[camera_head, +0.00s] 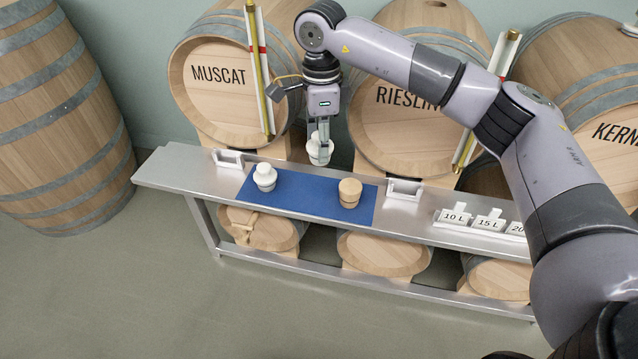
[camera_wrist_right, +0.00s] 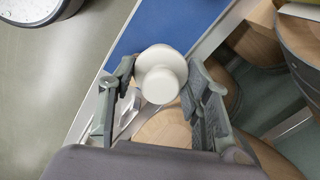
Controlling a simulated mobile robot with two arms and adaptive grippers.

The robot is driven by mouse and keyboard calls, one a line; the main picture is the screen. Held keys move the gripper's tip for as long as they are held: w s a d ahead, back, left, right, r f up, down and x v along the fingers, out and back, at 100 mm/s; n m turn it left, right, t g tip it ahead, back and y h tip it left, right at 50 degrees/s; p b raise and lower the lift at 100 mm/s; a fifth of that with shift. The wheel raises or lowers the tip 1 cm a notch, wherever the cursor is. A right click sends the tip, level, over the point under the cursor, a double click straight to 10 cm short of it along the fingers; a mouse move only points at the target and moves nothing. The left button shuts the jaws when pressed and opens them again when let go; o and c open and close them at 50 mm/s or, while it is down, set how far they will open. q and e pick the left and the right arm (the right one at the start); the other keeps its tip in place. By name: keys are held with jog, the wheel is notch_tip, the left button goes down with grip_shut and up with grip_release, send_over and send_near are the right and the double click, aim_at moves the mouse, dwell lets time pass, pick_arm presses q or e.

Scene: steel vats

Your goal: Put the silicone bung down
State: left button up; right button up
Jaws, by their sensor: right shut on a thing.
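My right gripper (camera_head: 322,138) is shut on a white silicone bung (camera_head: 320,153) and holds it, seemingly above the steel bench's back edge, between the two barrels. In the right wrist view the bung (camera_wrist_right: 160,74) sits between the two fingers of the gripper (camera_wrist_right: 160,88), its round knob facing the camera. A blue mat (camera_head: 307,195) lies on the bench, and it also shows in the wrist view (camera_wrist_right: 190,20). A second white bung (camera_head: 265,177) and a tan cork bung (camera_head: 350,192) stand upright on the mat. My left gripper is not in view.
The steel bench (camera_head: 165,172) has a white holder (camera_head: 228,158) at the left and another (camera_head: 404,189) right of the mat. Volume cards (camera_head: 487,222) stand further right. Large barrels labelled MUSCAT (camera_head: 217,105) and RIESLING (camera_head: 395,125) stand behind. The mat's middle is clear.

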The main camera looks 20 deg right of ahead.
notch_tip(320, 180, down, 6)
jog(key=shift+r+b, duration=0.1)
jog(key=shift+b, duration=0.2)
jog(key=shift+f+b, duration=0.35)
jog(key=shift+f, duration=2.25)
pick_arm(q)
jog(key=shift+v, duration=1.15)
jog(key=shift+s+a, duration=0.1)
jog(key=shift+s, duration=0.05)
pick_arm(e)
jog(key=shift+f, duration=0.15)
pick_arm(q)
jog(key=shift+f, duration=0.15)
pick_arm(e)
jog(key=o, duration=1.3)
